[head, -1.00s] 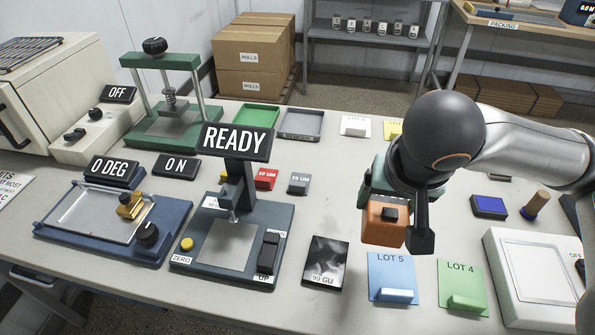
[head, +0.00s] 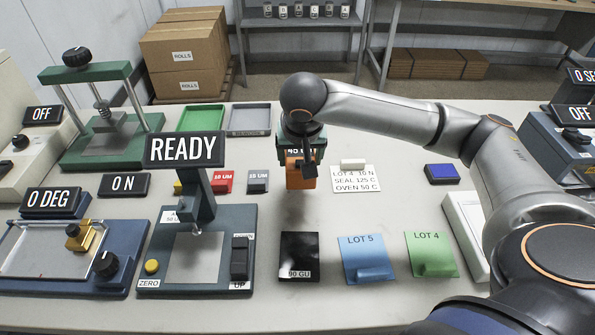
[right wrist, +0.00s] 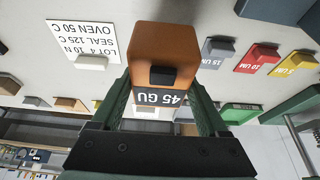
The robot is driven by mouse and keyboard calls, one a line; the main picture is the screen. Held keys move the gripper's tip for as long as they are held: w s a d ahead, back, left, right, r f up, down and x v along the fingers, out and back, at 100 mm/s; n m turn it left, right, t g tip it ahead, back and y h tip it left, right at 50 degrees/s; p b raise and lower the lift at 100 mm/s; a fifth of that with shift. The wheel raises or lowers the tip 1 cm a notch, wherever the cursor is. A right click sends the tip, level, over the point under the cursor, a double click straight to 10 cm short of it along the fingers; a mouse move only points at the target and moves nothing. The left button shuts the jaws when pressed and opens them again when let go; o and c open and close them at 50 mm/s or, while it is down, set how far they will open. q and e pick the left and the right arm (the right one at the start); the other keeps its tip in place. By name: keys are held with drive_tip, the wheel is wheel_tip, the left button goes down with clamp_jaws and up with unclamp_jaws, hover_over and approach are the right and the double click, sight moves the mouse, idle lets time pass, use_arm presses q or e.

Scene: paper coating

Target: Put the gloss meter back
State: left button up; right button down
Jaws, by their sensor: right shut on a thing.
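The orange gloss meter (head: 296,176) is held in my right gripper (head: 304,160) over the middle of the table, left of the white lot card. Its display reads 45 GU. The right wrist view shows the orange meter (right wrist: 163,50) between the two green fingers of the right gripper (right wrist: 162,98). I cannot tell whether its underside touches the table. The black 90 GU tile (head: 299,252) lies nearer the front. My left gripper is not in view.
The white lot card (head: 352,178) lies right of the meter, and the grey 15 UM block (head: 258,181) left of it. The READY instrument (head: 209,240) stands at the front left. Green (head: 200,118) and grey (head: 250,119) trays lie behind. Blue LOT 5 (head: 366,262) and green LOT 4 (head: 430,256) cards lie in front.

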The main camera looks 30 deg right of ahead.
sight(298, 156)
drive_tip(key=shift+w+d+f, duration=0.15)
drive_tip(key=shift+w+f, duration=0.3)
drive_tip(key=shift+f, duration=0.05)
drive_tip(key=shift+w+d+f, duration=0.15)
drive_tip(key=shift+w+f, duration=0.25)
drive_tip(key=shift+f, duration=0.1)
drive_tip(key=f, duration=0.3)
drive_tip(key=shift+w+d+f+b, duration=0.1)
drive_tip(key=shift+w+f+b, duration=0.1)
drive_tip(key=shift+b, duration=0.1)
drive_tip(key=shift+f, duration=0.1)
drive_tip(key=shift+f, duration=0.1)
unclamp_jaws()
drive_tip(key=shift+f, duration=0.1)
drive_tip(key=p+v, duration=0.1)
drive_tip(key=v, duration=1)
drive_tip(key=shift+r+p, duration=0.2)
drive_tip(key=shift+p, duration=0.1)
drive_tip(key=shift+s+r, duration=0.2)
drive_tip(key=shift+r, duration=0.25)
